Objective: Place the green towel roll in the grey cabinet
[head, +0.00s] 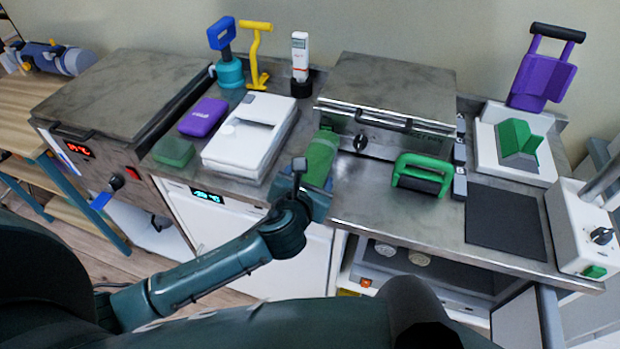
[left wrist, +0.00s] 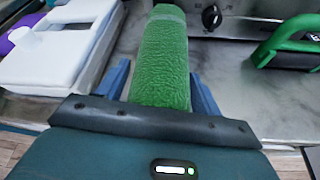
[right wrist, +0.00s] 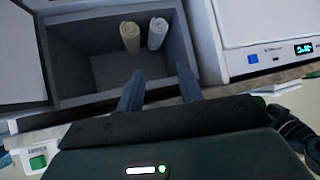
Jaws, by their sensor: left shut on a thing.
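The green towel roll (head: 321,154) is at the counter's front edge in the head view, beside the steel box. My left gripper (head: 308,192) is shut on it. In the left wrist view the roll (left wrist: 162,60) lies lengthwise between the two blue fingers. I cannot tell whether it still touches the counter. The grey cabinet (right wrist: 83,98) is open in the right wrist view, with a beige roll (right wrist: 130,37) and a white roll (right wrist: 157,33) inside. My right gripper (right wrist: 160,88) is open and empty, pointing at the cabinet opening.
The cabinet's grey door (head: 549,318) stands open at the lower right. A green-handled roller (head: 421,175), a black mat (head: 506,221) and a steel box (head: 385,105) occupy the counter. A white unit with a display (right wrist: 265,48) adjoins the cabinet.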

